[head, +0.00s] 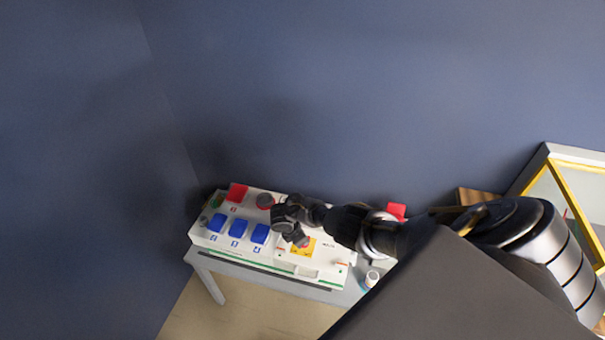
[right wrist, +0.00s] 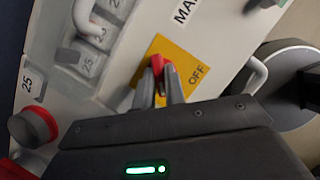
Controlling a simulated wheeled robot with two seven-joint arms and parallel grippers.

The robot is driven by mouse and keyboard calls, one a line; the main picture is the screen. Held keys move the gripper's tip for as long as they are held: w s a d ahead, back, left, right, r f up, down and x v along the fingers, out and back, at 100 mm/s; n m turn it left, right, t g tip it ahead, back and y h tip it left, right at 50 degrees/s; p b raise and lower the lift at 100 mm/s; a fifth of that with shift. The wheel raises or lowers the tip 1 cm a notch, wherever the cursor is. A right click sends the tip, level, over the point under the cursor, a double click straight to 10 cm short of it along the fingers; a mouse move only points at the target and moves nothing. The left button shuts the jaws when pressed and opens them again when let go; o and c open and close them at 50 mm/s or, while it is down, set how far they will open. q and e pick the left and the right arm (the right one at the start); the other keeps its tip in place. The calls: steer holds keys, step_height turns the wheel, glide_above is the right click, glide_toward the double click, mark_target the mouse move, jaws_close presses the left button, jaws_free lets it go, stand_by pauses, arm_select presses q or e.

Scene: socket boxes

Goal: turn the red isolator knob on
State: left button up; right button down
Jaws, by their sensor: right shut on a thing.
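The red isolator knob (right wrist: 169,77) sits on a yellow plate (right wrist: 188,62) marked OFF, on the white socket box. In the right wrist view my right gripper (right wrist: 161,74) is shut on the knob, with one finger on each side of it. Much of the knob is hidden by the fingers, and its exact turn angle is hard to tell. In the head view my right gripper (head: 303,242) reaches down onto the yellow plate (head: 303,251) from the right. The ON mark is not visible. My left gripper is out of view.
The white socket box (head: 280,264) stands on a grey table (head: 208,262) against blue walls. A small white bottle (head: 371,279) is right of the box. A yellow-edged frame (head: 555,185) stands far right.

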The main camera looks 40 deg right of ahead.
steer(key=c, duration=1.5)
jaws_free()
steer(key=shift+o, duration=0.2)
steer(key=p+v, duration=0.3)
steer(key=v, duration=0.7)
steer(key=shift+a+r+p, duration=0.2)
steer(key=shift+r+p, duration=0.1)
steer(key=shift+r, duration=0.1)
